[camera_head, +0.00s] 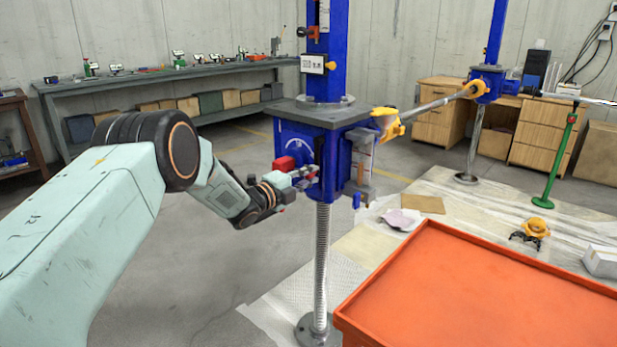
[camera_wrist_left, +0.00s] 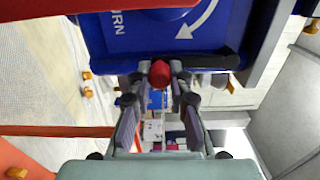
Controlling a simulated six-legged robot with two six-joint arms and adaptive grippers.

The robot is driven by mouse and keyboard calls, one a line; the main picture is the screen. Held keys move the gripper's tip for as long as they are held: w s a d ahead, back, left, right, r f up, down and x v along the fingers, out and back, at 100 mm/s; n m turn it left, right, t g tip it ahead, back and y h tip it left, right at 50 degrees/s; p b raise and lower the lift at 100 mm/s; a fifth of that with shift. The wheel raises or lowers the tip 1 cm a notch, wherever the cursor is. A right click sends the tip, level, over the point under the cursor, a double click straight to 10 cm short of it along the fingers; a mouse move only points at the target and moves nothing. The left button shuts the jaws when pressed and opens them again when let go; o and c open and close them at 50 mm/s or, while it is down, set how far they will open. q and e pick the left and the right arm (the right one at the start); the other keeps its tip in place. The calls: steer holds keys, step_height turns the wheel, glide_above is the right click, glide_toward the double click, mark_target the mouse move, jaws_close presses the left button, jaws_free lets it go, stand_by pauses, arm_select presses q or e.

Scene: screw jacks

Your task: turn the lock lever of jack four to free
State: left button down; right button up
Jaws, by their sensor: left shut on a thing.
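A blue screw jack (camera_head: 345,160) stands in the middle of the head view on a threaded silver spindle (camera_head: 321,255). I cannot read its number on the small tag (camera_head: 313,64). My left gripper (camera_head: 306,177) is at the left face of its housing. In the wrist view, the left gripper (camera_wrist_left: 160,78) is shut on a round red knob (camera_wrist_left: 160,72), with a finger on each side. A dark lever (camera_wrist_left: 212,61) lies beside the knob along the blue housing. A white curved arrow (camera_wrist_left: 200,20) and lettering show above it. My right gripper is out of view.
A larger red part (camera_head: 284,163) sits on the housing close to my gripper. A shaft (camera_head: 435,105) with yellow ends joins a second blue jack (camera_head: 487,82) at the back right. An orange tray (camera_head: 480,285) fills the front right. Open floor (camera_head: 220,270) lies to the left.

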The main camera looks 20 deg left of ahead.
arm_select(q)
steer(key=shift+w+a+r, duration=0.1)
steer(key=shift+w+r, duration=0.05)
steer(key=shift+r, duration=0.25)
steer(key=c, duration=1.7)
jaws_free()
steer(key=o, duration=0.3)
steer(key=shift+w+f, duration=0.1)
steer(key=shift+f, duration=0.1)
steer(key=shift+o, duration=0.9)
steer(key=shift+s+f, duration=0.15)
steer(key=shift+s, duration=0.05)
steer(key=v, duration=1.2)
